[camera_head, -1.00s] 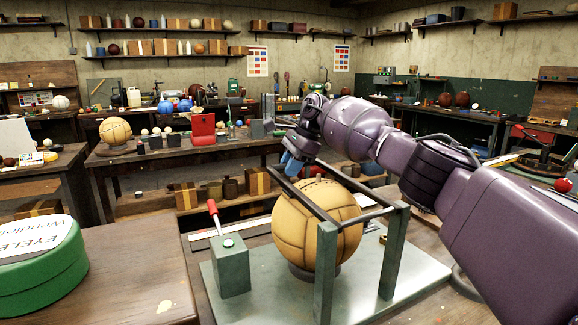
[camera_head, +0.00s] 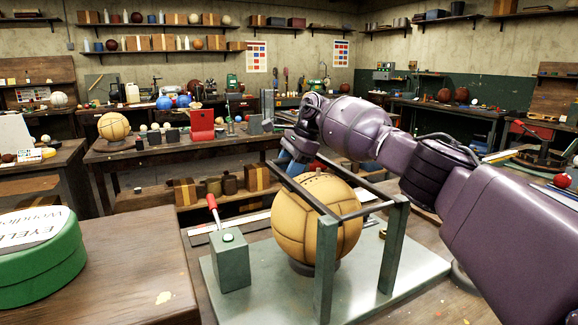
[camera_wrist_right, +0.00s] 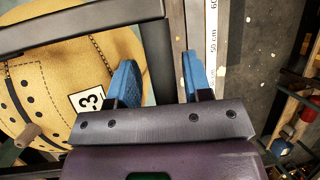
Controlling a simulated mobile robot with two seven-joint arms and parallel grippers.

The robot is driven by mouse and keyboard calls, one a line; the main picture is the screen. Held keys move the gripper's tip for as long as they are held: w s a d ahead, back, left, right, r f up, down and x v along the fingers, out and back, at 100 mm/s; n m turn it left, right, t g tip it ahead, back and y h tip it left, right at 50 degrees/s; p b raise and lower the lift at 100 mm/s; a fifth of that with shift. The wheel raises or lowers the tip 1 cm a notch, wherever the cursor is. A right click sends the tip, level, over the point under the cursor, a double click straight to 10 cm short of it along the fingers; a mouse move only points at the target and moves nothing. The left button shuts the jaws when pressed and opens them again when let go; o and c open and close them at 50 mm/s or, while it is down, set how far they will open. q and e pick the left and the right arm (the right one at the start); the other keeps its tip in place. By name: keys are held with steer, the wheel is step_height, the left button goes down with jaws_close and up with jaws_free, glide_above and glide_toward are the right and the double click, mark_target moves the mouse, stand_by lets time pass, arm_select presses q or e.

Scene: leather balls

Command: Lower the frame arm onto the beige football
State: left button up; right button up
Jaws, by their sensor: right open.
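The beige football (camera_head: 290,215) rests on a low dark ring on a pale metal base plate (camera_head: 265,290). The dark frame arm (camera_head: 298,192) spans the upper part of the ball and meets grey-green posts (camera_head: 392,250). In the right wrist view the football (camera_wrist_right: 50,85) carries a white tag and a row of dark holes, with a dark frame bar (camera_wrist_right: 80,26) across it. My right gripper (camera_head: 291,165) is behind the frame's far left corner. Its blue fingers are apart in the right wrist view (camera_wrist_right: 158,82), with a dark bar beyond the gap. My left gripper is out of view.
A grey-green box (camera_head: 230,262) with a red-handled lever and a green button stands left of the ball. A green round tin (camera_head: 35,265) sits at the left front. A ruler strip (camera_wrist_right: 218,40) lies beyond the gripper. Benches with balls and boxes stand behind.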

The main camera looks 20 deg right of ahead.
steer(key=shift+d+r, duration=0.15)
steer(key=shift+d, duration=0.15)
steer(key=v, duration=1)
steer(key=shift+r, duration=0.2)
steer(key=shift+a, duration=0.1)
steer(key=shift+s+f, duration=0.1)
